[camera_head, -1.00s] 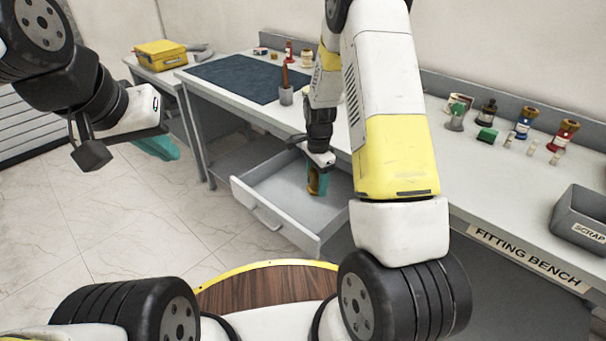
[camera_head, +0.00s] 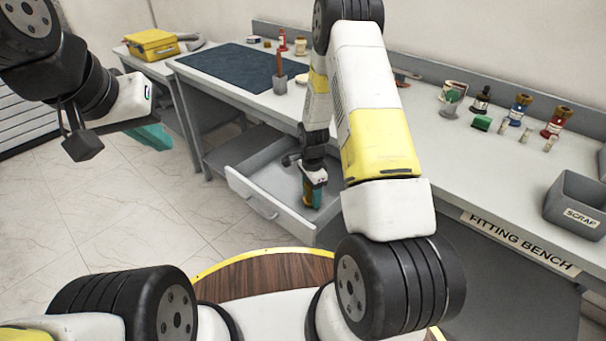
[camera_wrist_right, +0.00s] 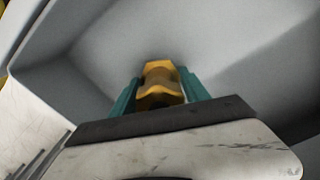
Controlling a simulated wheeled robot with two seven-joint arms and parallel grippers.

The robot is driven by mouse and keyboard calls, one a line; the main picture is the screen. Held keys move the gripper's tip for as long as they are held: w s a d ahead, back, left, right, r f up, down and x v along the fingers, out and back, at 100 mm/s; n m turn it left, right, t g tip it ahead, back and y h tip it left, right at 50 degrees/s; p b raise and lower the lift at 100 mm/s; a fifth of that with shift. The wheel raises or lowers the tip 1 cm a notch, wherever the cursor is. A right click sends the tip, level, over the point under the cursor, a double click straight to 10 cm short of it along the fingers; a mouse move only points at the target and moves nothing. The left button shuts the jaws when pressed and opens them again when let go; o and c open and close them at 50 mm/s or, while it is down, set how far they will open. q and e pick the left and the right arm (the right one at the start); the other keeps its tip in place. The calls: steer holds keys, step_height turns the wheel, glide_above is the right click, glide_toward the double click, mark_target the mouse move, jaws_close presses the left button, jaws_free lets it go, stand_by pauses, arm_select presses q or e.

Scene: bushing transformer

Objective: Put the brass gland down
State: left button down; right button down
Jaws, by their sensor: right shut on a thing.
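The brass gland (camera_wrist_right: 160,82) is a yellow-gold piece held between the teal fingers of my right gripper (camera_wrist_right: 160,95) in the right wrist view. In the head view my right gripper (camera_head: 311,193) is inside the open grey drawer (camera_head: 262,186), pointing down. Only a little of the gland shows there. I cannot tell whether the gland touches the drawer floor. My left gripper (camera_head: 150,135) is at the upper left, over the floor and away from the bench. Its teal fingers are partly hidden, and I cannot tell how far apart they are.
The drawer sticks out from the fitting bench (camera_head: 420,130). Several small bottles and parts stand on the bench's right side, with a grey scrap bin (camera_head: 578,203). A dark mat (camera_head: 238,78) and a grey cup (camera_head: 280,84) lie to the left. A yellow case (camera_head: 153,44) sits behind.

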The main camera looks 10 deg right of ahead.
steer(key=shift+f, duration=0.1)
steer(key=c, duration=0.5)
jaws_free()
step_height(320, 180, up, 12)
steer(key=shift+r, duration=0.2)
steer(key=s+a+r+n+t+y, duration=0.1)
steer(key=s+r+n+t, duration=0.2)
steer(key=r, duration=0.7)
steer(key=s+r+n, duration=0.4)
steer(key=s+r, duration=0.1)
steer(key=r, duration=0.6)
steer(key=s+r+n+t, duration=0.1)
steer(key=s+r+n, duration=0.2)
steer(key=s, duration=0.2)
steer(key=s+r+n+t, duration=0.1)
steer(key=s+r+n, duration=0.1)
steer(key=s, duration=0.4)
steer(key=s+a+r+n+t+y, duration=0.1)
steer(key=s+r+n, duration=0.2)
steer(key=s+r, duration=0.1)
steer(key=shift+s+a+r+n, duration=0.1)
steer(key=shift+s+r+n, duration=0.2)
steer(key=shift+s, duration=0.4)
